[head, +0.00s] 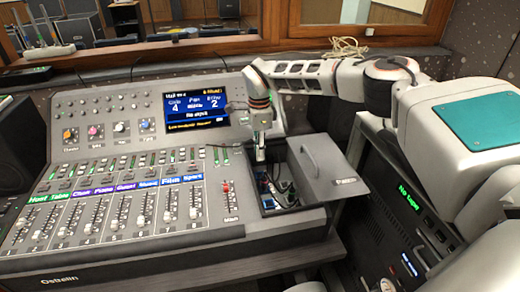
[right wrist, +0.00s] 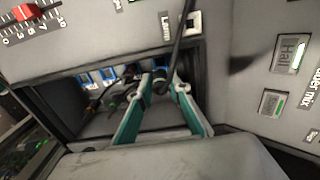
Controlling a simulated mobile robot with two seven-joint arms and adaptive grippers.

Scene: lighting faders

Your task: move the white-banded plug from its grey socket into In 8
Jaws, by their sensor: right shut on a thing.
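My right gripper (head: 260,153) reaches down over the open connector bay (head: 268,203) at the right end of the mixing console. In the right wrist view its teal fingers (right wrist: 160,84) are closed on a dark plug (right wrist: 161,87), with a black cable rising from it. A white band on the plug cannot be made out. The fingertips are at the mouth of the bay. Several blue sockets (right wrist: 96,78) line the bay's back wall, some with plugs and cables. I cannot read which is In 8, nor make out the grey socket. My left gripper is not in view.
Faders, including a red one (head: 226,187), lie to the left, below the lit screen (head: 194,108). A Lamp socket (right wrist: 193,22) sits above the bay.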

